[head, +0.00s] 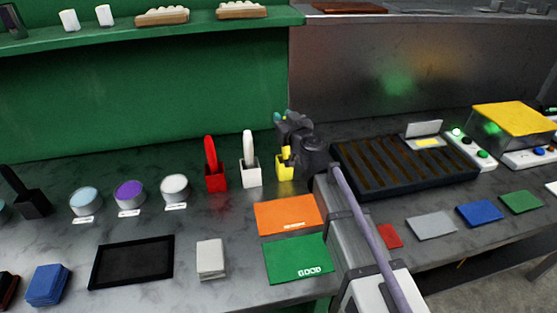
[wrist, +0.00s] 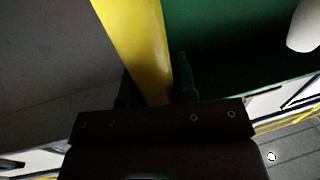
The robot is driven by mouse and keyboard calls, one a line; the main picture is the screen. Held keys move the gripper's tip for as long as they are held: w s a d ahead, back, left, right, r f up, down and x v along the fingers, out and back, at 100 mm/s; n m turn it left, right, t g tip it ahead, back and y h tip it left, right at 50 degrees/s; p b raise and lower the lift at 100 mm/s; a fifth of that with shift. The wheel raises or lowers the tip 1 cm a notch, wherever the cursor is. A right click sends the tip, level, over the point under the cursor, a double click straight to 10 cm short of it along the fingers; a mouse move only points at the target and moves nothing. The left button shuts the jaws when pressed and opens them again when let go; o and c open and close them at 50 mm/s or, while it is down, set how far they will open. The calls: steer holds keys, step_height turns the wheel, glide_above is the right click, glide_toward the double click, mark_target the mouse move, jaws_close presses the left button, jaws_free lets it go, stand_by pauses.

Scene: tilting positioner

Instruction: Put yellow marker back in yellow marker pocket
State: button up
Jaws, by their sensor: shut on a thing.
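The yellow marker (wrist: 138,40) is between the fingers of my gripper (wrist: 157,95) in the wrist view and runs up out of the picture. My gripper (head: 288,135) is shut on it. In the head view, the gripper stands right above the yellow marker pocket (head: 285,174), a small square cup on the bench. A bit of yellow (head: 285,153) shows between the gripper and the pocket. The gripper hides most of the marker, and I cannot tell how far its lower end is inside the pocket.
To the left stand a white pocket (head: 251,175) with a white marker (head: 248,146) and a red pocket (head: 216,182) with a red marker (head: 210,155). A dark slotted tray (head: 400,165) lies to the right. Orange (head: 290,214) and green (head: 298,258) mats lie in front.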

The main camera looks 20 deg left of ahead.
step_height(320, 180, down, 7)
steer(key=b, duration=0.5)
steer(key=shift+a, duration=0.15)
steer(key=o, duration=0.9)
steer(key=shift+s, duration=0.1)
steer(key=shift+r, duration=0.1)
steer(key=v, duration=1.2)
steer(key=shift+r, duration=0.1)
